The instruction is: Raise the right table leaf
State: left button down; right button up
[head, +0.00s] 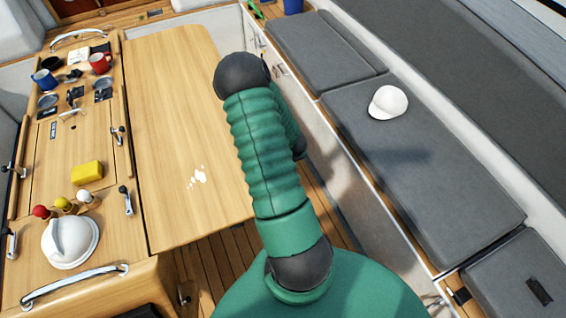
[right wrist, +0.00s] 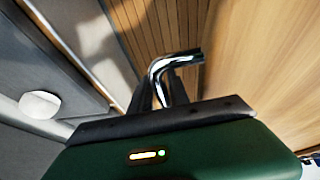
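The right table leaf (head: 185,130) is the plain wooden panel along the right side of the table centre (head: 50,165) in the head view. It lies out roughly level beside the centre; I cannot tell its exact tilt. The leaf also shows as pale wood at the right of the right wrist view (right wrist: 265,60). My right gripper (right wrist: 161,82) has its dark fingers around a bent chrome bar (right wrist: 168,66), close to the leaf's side. The bar's bent end points toward the leaf. In the head view my green right arm hides this gripper. My left gripper is out of view.
A grey bench (head: 420,165) with a white cap (head: 388,102) runs along the right. Slatted floor (head: 215,258) lies between.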

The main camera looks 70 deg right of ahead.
jog(key=shift+w+a, duration=0.1)
jog(key=shift+w, duration=0.05)
jog(key=p+v, duration=0.5)
jog(key=v, duration=1.1)
jog(key=shift+r, duration=0.4)
